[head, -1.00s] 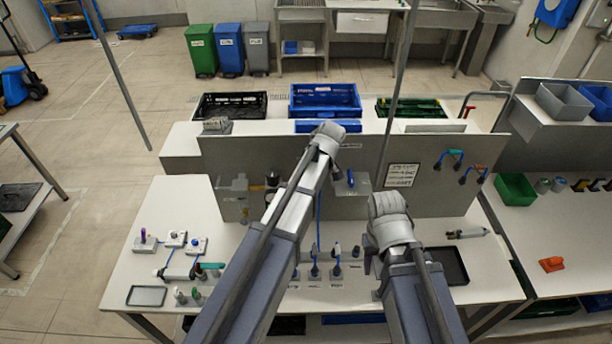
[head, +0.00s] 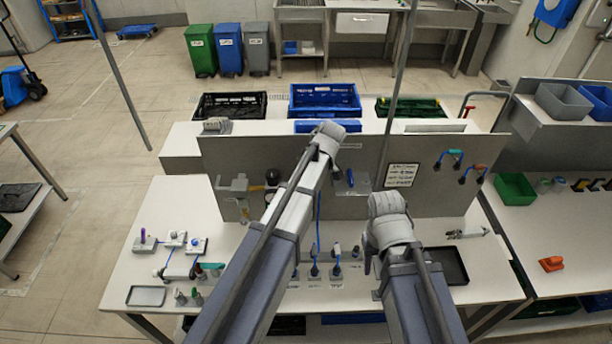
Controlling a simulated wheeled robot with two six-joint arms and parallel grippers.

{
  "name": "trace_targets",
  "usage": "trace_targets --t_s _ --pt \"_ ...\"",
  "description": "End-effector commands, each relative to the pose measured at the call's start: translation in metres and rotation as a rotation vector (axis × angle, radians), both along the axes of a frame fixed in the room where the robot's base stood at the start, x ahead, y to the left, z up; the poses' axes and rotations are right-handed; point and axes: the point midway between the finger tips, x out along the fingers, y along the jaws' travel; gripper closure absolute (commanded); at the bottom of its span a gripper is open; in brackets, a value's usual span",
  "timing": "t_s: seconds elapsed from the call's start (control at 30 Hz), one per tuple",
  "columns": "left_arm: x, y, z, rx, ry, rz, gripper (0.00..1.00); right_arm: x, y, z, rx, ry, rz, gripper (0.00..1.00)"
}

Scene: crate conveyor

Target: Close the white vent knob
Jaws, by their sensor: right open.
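I cannot single out the white vent knob with certainty. A small white assembly (head: 178,265) with a pale round end lies on the left of the white bench (head: 140,215), and small white blocks stand behind it. My right gripper (head: 368,262) shows only as a dark finger part beside my right wrist, over the front right of the bench. It is open, and nothing shows between its fingers. My left arm reaches up towards the grey upright panel (head: 365,207). Its wrist and forearm hide its gripper and part of the bench and panel.
A dark tray (head: 449,263) lies right of my right arm, and a small tray (head: 146,296) lies front left. Crates (head: 325,99) stand behind the panel. The bench's left rear is clear.

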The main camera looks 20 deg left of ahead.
Motion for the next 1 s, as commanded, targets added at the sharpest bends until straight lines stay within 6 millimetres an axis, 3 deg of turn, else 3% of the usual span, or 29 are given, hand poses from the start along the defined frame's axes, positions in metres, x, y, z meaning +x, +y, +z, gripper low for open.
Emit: trace_targets --t_s 0.27,0.7,1.0 --pt "-0.002 -0.004 0.013 0.000 0.000 -0.001 0.33 0.000 0.000 0.013 0.000 0.000 -0.004 0.50" --pt "-0.012 -0.022 0.065 0.001 0.000 -0.001 0.33 -0.001 0.001 0.065 0.002 0.000 -0.033 0.50" --pt "-0.014 -0.026 0.071 0.001 0.000 0.000 0.33 -0.001 0.001 0.071 0.002 -0.001 -0.041 0.50"
